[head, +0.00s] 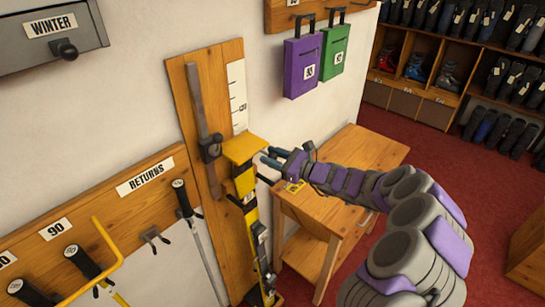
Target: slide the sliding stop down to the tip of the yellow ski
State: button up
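The yellow ski (252,215) stands upright against a tall wooden board (184,85), with black parts along its lower length. A grey vertical bar (195,95) on the board carries a dark clamp with a round knob (210,149). A yellow block (245,147) juts out beside it, over the ski's top end; these look like the sliding stop, but I cannot tell how they join. The block hides the ski's tip, so any gap is unclear. My gripper (267,159) is just right of the block, its two fingers apart with nothing between them. I cannot tell whether it touches the block.
A white scale (237,95) is on the board. A small wooden table (335,208) stands close on the right, under my arm. Poles hang from the returns rack (130,212) on the left.

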jog(key=o, duration=0.4)
jog(key=shift+c, duration=0.2)
jog(key=shift+a, duration=0.1)
jog(key=v, duration=1.7)
jog(key=shift+d, duration=0.3)
